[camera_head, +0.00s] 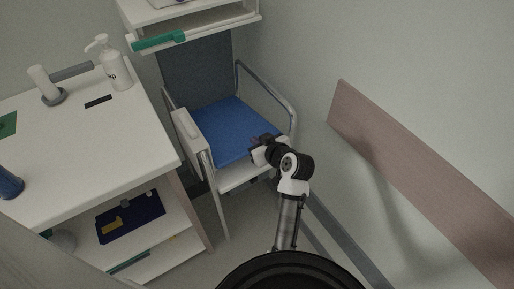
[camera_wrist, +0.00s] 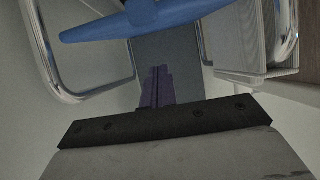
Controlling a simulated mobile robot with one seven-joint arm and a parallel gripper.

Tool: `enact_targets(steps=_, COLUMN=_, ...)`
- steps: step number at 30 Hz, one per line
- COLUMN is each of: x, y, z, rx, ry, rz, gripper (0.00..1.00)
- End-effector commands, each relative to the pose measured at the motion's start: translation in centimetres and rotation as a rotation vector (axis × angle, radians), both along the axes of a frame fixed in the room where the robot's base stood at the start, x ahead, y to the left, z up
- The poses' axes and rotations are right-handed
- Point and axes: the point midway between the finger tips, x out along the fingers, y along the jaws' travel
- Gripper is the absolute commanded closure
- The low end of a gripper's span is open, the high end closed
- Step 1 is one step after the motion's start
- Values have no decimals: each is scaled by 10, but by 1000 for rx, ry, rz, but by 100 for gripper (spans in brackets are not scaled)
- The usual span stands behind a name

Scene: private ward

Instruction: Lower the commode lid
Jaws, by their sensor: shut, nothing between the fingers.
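The commode chair stands against the wall in the head view, with a grey backrest (camera_head: 195,68) and metal armrests (camera_head: 268,84). Its blue lid (camera_head: 222,128) looks flat or nearly flat over the white seat frame (camera_head: 241,176). Whether it rests fully on the frame, I cannot tell. In the wrist view the blue lid (camera_wrist: 100,29) shows nearly edge-on at the top, with the grey backrest (camera_wrist: 170,50) below it. My gripper (camera_head: 258,150) is at the lid's front right corner. Its fingers (camera_wrist: 157,85) are shut and empty, apart from the lid in the wrist view.
A white cabinet (camera_head: 80,140) with a pump bottle (camera_head: 116,68) stands at the left. A white shelf with a green-handled drawer (camera_head: 160,41) juts out above the backrest. A wooden wall rail (camera_head: 400,165) runs along the right. The chair's metal tube (camera_wrist: 45,60) shows in the wrist view.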

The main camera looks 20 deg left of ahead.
Motion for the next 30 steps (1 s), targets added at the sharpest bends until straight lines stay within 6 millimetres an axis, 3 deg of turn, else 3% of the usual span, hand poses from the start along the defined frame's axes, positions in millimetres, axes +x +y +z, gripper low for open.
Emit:
enact_targets(steps=1, x=5, y=8, z=-3, rx=-2, ry=1, rz=4, gripper=100)
enact_targets(steps=9, x=0, y=0, z=-37, rx=0, ry=1, rz=0, gripper=100)
enact_targets(steps=23, x=-1, y=-1, z=-44, rx=0, ry=-2, rz=0, gripper=100)
enact_targets(steps=30, x=-4, y=-5, z=-68, rx=28, ry=-22, rz=0, gripper=100)
